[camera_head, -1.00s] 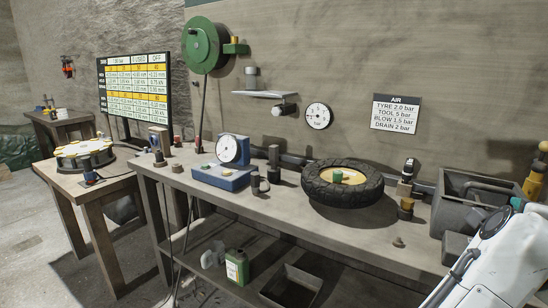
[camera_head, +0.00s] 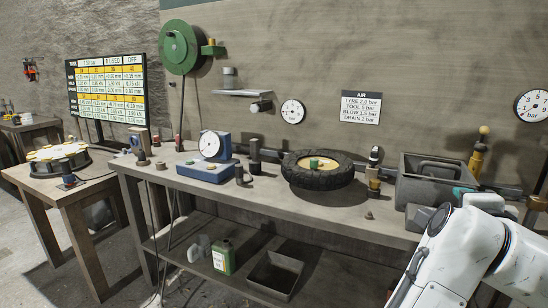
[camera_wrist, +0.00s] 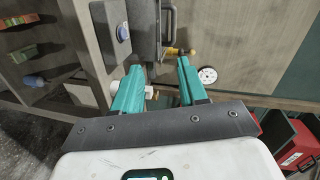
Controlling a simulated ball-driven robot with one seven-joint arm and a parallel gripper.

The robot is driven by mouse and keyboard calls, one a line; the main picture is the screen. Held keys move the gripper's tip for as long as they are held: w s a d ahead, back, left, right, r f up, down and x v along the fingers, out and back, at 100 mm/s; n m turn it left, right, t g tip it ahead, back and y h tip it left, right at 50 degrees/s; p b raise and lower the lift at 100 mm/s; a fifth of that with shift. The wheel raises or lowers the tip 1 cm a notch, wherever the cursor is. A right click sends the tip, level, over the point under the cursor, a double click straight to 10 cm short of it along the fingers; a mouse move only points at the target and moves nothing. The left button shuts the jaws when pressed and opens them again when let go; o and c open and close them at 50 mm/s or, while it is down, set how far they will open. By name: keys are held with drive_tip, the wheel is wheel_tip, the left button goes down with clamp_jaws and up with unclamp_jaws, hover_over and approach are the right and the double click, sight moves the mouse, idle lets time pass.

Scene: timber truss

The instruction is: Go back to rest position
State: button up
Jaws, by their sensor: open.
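My gripper (camera_wrist: 159,66) shows in the wrist view, with its two teal fingers apart. No held object shows between them. A small white object (camera_wrist: 149,91) appears beyond the gap, and I cannot tell what it is. A yellow-ended handle (camera_wrist: 180,51) shows past the fingertips.
The workbench (camera_head: 310,212) carries a tyre (camera_head: 318,182), a blue gauge unit (camera_head: 206,171) and a grey bin (camera_head: 408,190) close to my arm. A side table (camera_head: 100,189) stands left. In the wrist view, red boxes (camera_wrist: 292,140) lie at right.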

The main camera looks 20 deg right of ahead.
drive_tip(key=a+f+n+g+y, duration=0.1)
drive_tip(key=a+f+n+y, duration=0.3)
drive_tip(key=f+n, duration=0.5)
drive_tip(key=a+f+n+g+y, duration=0.1)
drive_tip(key=a+f+n+y, duration=0.1)
drive_tip(key=a+f+n, duration=0.7)
drive_tip(key=s+a+f+n+g+y, duration=0.35)
drive_tip(key=s+a+f, duration=0.25)
drive_tip(key=s+f, duration=0.45)
drive_tip(key=s+a+f+n+g+y, duration=0.2)
drive_tip(key=s+a+f+n+g, duration=0.25)
drive_tip(key=s+f, duration=0.65)
wheel_tip(320, 180, up, 17)
drive_tip(key=w+p, duration=0.2)
drive_tip(key=p, duration=1.6)
drive_tip(key=shift+f+m, duration=0.15)
drive_tip(key=shift+m, duration=0.25)
